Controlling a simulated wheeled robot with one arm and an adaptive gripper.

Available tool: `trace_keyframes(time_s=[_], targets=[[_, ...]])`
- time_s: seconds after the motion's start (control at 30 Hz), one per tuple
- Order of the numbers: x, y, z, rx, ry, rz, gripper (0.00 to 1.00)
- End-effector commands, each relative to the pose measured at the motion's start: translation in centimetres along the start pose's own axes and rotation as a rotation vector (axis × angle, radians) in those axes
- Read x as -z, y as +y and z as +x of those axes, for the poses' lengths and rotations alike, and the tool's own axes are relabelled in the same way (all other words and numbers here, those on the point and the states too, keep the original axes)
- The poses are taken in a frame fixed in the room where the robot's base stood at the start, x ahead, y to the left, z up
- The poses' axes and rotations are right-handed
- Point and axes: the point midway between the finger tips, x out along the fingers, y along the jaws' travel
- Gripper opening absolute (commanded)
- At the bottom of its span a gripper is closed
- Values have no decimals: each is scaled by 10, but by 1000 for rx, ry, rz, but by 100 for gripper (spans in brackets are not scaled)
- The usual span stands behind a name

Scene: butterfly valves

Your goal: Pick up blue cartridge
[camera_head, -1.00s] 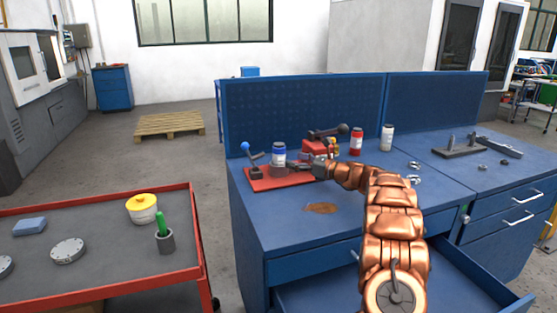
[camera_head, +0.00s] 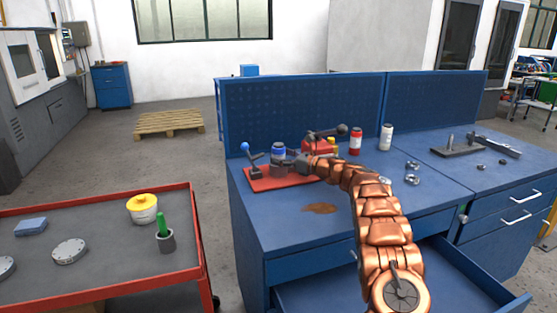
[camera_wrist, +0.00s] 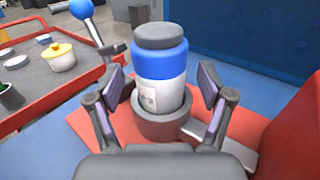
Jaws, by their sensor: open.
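The blue cartridge (camera_wrist: 160,66) has a grey cap, a blue band and a white lower body. It stands upright in a round grey holder (camera_wrist: 162,125) on a red base plate (camera_wrist: 90,130). In the head view the cartridge (camera_head: 278,152) sits at the left of the blue workbench, its lower part partly hidden. My gripper (camera_wrist: 165,88) is open, with one finger on each side of the cartridge. A small gap shows between each finger pad and the cartridge. In the head view my gripper (camera_head: 291,163) is at the cartridge's right side.
A blue-knobbed lever (camera_wrist: 88,22) stands close on the left. A red block (camera_wrist: 292,140) is close on the right. A red bottle (camera_head: 355,142) and a white bottle (camera_head: 386,137) stand farther right. The bench's back panel (camera_head: 300,108) rises behind.

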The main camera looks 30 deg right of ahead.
Motion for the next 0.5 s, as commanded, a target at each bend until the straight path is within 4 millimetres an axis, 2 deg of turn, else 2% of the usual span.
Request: trace_keyframes(time_s=[0.23, 0.5], targets=[[0, 0, 1, 0, 0, 1, 80], [0, 0, 1, 0, 1, 1, 53]])
